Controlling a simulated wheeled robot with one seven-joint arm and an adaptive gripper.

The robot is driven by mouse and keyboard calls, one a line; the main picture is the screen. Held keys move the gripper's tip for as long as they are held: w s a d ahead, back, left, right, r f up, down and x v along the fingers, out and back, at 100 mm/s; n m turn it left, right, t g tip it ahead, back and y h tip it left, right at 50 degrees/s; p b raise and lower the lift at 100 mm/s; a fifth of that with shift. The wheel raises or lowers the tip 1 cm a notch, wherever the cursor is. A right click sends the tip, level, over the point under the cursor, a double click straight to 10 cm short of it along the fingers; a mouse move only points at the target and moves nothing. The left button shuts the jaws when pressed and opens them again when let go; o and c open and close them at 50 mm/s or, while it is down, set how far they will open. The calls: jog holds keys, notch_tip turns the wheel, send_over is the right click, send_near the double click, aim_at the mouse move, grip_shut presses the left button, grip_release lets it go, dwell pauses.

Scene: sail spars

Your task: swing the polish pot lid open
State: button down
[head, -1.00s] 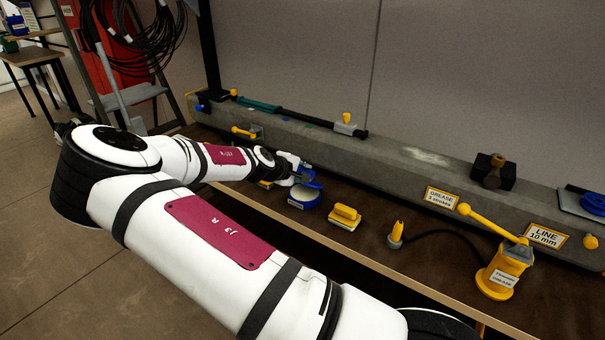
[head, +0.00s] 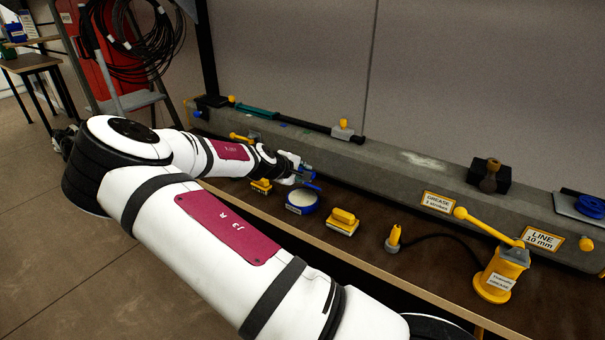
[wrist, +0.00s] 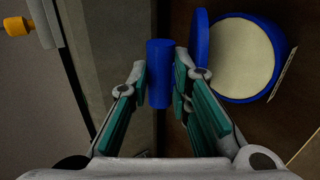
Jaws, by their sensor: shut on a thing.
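The polish pot (head: 301,209) is a round blue pot with a pale label, standing on the bench. Its cream polish shows in the head view and in the wrist view (wrist: 243,58). The blue lid (wrist: 201,38) stands steeply tilted, nearly edge-on, at the pot's left rim in the wrist view. A blue cylindrical handle (wrist: 160,72) lies between my fingers. My gripper (wrist: 162,90), with teal pads, is shut on this handle, beside the pot. In the head view my gripper (head: 302,172) is small and partly hides the lid; the hinge cannot be made out.
A yellow block-like tool (head: 343,221) stands right of the pot, and another yellow item (head: 261,186) stands left. A yellow grease pump (head: 500,275) with a hose is farther right. A long grey spar (head: 400,175) runs behind. The bench's front edge is close.

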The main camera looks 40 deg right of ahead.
jog(key=shift+w+d+r+h, duration=0.15)
jog(key=shift+d+r, duration=0.1)
jog(key=shift+d, duration=0.2)
jog(key=shift+w+d+r+h, duration=0.1)
jog(key=shift+w+d+r, duration=0.1)
jog(key=shift+d+r, duration=0.15)
jog(key=shift+w+d+r+h, duration=0.1)
jog(key=shift+w+d+r, duration=0.1)
jog(key=shift+d, duration=0.3)
jog(key=c, duration=2.2)
grip_release()
jog(key=shift+w, duration=0.1)
jog(key=o, duration=1.7)
jog(key=shift+w+d+f, duration=0.15)
jog(key=shift+d+f, duration=0.15)
jog(key=shift+d, duration=0.1)
jog(key=shift+s+d, duration=0.2)
jog(key=shift+d, duration=0.15)
jog(key=v, duration=1.1)
jog(key=shift+a+r, duration=0.3)
jog(key=c, duration=0.5)
jog(key=shift+o, duration=0.2)
jog(key=shift+s+a+r, duration=0.2)
jog(key=shift+s+a, duration=0.05)
jog(key=shift+a, duration=0.25)
